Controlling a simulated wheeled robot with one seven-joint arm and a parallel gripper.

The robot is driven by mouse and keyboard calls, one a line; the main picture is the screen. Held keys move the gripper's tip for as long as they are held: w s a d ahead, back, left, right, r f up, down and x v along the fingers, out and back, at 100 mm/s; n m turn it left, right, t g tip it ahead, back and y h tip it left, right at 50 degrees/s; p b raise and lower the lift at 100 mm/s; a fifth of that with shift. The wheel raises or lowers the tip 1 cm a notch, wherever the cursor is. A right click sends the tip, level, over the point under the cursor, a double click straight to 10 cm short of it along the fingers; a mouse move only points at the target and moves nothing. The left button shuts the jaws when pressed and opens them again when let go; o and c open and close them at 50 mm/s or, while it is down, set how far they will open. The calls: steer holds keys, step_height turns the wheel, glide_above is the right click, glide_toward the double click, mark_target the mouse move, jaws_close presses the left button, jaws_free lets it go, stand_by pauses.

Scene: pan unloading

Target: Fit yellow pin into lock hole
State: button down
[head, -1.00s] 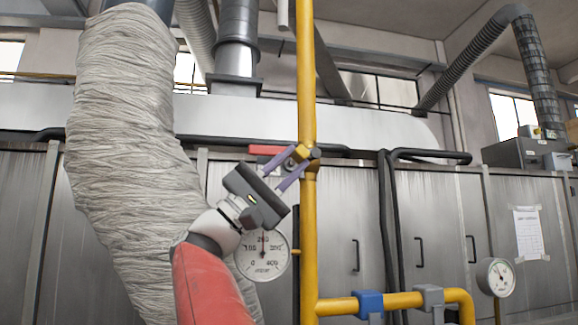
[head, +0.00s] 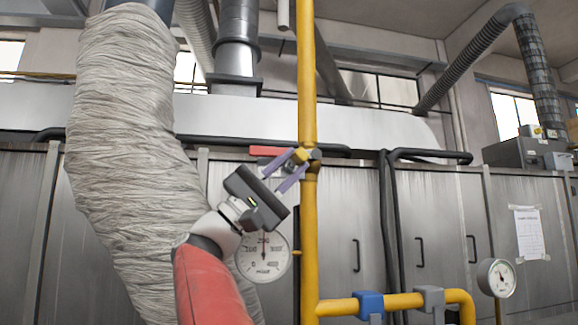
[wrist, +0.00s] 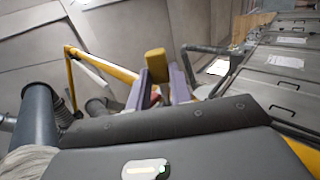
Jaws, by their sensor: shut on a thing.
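My gripper (head: 302,160), with two purple fingers, points up and to the right at the yellow pipe in the head view. It is shut on the yellow pin (head: 300,156), a small yellow block at the fingertips. The pin also shows between the fingers in the wrist view (wrist: 156,60). A small dark fitting (head: 315,155) sits on the pipe, right beside the pin. The lock hole itself is not discernible, and I cannot tell whether the pin touches the fitting or is inside it.
The vertical yellow pipe (head: 309,240) stands right by the fingertips. A red bar (head: 268,151) lies left of it, behind the gripper. A round gauge (head: 264,258) is behind my arm. A wrapped duct (head: 125,150) is at left. Metal cabinets (head: 430,215) line the back.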

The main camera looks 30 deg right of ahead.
steer(key=shift+w+d+p, duration=0.15)
steer(key=shift+w+p, duration=0.05)
steer(key=shift+w, duration=0.3)
steer(key=shift+w+d+p, duration=0.15)
steer(key=shift+w+p, duration=0.05)
steer(key=shift+w, duration=0.3)
stand_by(0.5)
steer(key=c, duration=1.2)
jaws_free()
steer(key=shift+a+f, duration=0.1)
steer(key=b+v, duration=0.2)
steer(key=v, duration=0.5)
steer(key=shift+a+f+b, duration=0.2)
steer(key=shift+a+b, duration=0.05)
steer(key=shift+b, duration=0.15)
